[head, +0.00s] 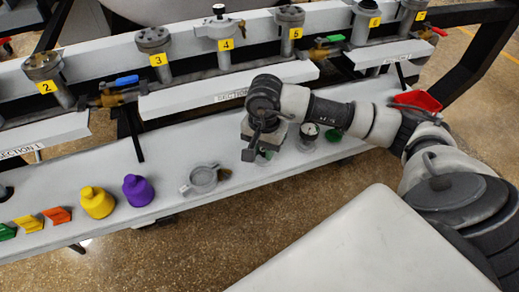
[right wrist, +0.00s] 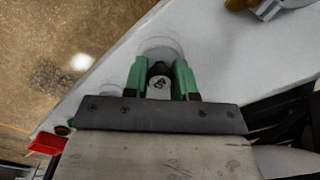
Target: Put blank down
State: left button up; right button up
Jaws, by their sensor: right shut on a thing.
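My right gripper (head: 262,154) points down over the grey shelf, right of the grey clamp ring. In the right wrist view its green fingers (right wrist: 160,84) are shut on the blank (right wrist: 160,70), whose dark stem shows between them. A pale round disc (right wrist: 160,46) shows beyond the fingertips on the light shelf surface; I cannot tell whether it is part of the blank. In the head view the gripper and wrist mostly hide the blank, and I cannot tell whether it touches the shelf. My left gripper is not in view.
Behind stand numbered ports, including port 4 (head: 221,30). A red piece (head: 418,100) lies by my arm.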

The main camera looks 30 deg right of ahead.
aim_at(260, 151)
jog(key=shift+w+d, duration=0.25)
jog(key=shift+w, duration=0.9)
jog(key=shift+w+f, duration=0.1)
jog(key=shift+f, duration=0.4)
notch_tip(260, 151, down, 2)
jog(key=shift+f, duration=0.25)
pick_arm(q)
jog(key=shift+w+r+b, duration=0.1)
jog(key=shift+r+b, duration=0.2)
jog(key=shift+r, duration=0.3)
pick_arm(e)
jog(key=shift+f, duration=0.1)
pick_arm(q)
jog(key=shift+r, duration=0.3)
pick_arm(e)
jog(key=o, duration=1)
jog(key=shift+c, duration=0.2)
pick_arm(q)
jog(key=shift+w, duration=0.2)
